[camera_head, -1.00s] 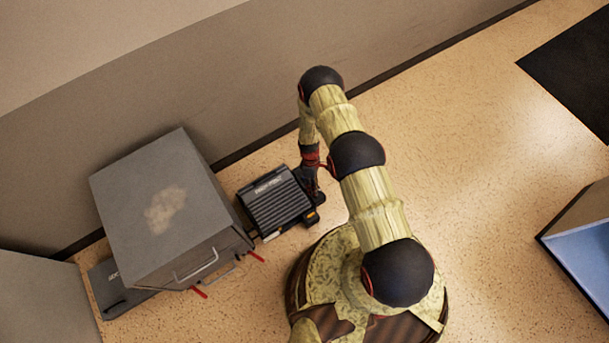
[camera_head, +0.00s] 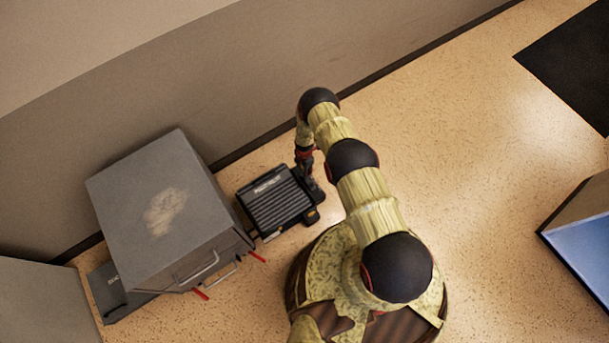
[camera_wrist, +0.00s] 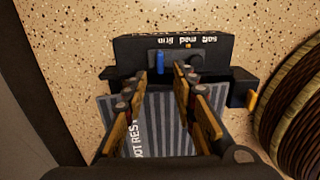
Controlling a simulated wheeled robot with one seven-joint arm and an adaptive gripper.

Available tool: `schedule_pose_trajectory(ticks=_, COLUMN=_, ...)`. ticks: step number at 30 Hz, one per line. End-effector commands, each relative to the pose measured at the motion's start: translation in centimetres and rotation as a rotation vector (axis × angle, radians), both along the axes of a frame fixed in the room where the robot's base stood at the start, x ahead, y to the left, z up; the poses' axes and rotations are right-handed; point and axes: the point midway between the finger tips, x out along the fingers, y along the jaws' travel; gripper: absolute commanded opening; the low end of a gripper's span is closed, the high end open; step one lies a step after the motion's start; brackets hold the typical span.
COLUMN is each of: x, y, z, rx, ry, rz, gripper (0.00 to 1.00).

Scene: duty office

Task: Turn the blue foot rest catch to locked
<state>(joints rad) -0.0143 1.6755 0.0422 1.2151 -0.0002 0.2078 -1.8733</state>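The foot rest (camera_head: 275,203) is a dark ribbed slab on the floor beside the grey cabinet. Its ribbed top (camera_wrist: 165,135) also shows in the wrist view, partly behind my fingers. A small upright blue lever (camera_wrist: 160,62) sits in a dark panel at its edge, beside a strip lettered "soft med firm", upside down here. My gripper (camera_wrist: 163,80) is open and empty, pointing down at that edge, with the lever between and just beyond the fingertips. I cannot tell whether a finger touches it. In the head view my gripper (camera_head: 308,178) is at the foot rest's right end.
An orange tab (camera_wrist: 252,99) sticks out at the foot rest's corner. The grey cabinet (camera_head: 165,205), with handles and red levers, stands close on the left. The wall (camera_head: 240,90) runs behind. Speckled floor (camera_head: 470,150) is free to the right, up to a blue-topped object (camera_head: 585,250).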

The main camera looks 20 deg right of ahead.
Motion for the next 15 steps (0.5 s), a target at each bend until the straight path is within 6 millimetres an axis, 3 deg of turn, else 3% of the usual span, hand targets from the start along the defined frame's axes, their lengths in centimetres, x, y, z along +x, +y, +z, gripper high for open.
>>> schedule_pose_trajectory(ticks=6, x=-0.1, y=0.0, z=-3.9, rx=0.0, ry=0.001, rz=-0.001, gripper=0.27)
schedule_pose_trajectory(ticks=15, x=-0.1, y=0.0, z=-6.2, rx=-0.001, ry=0.002, rz=-0.002, gripper=0.27)
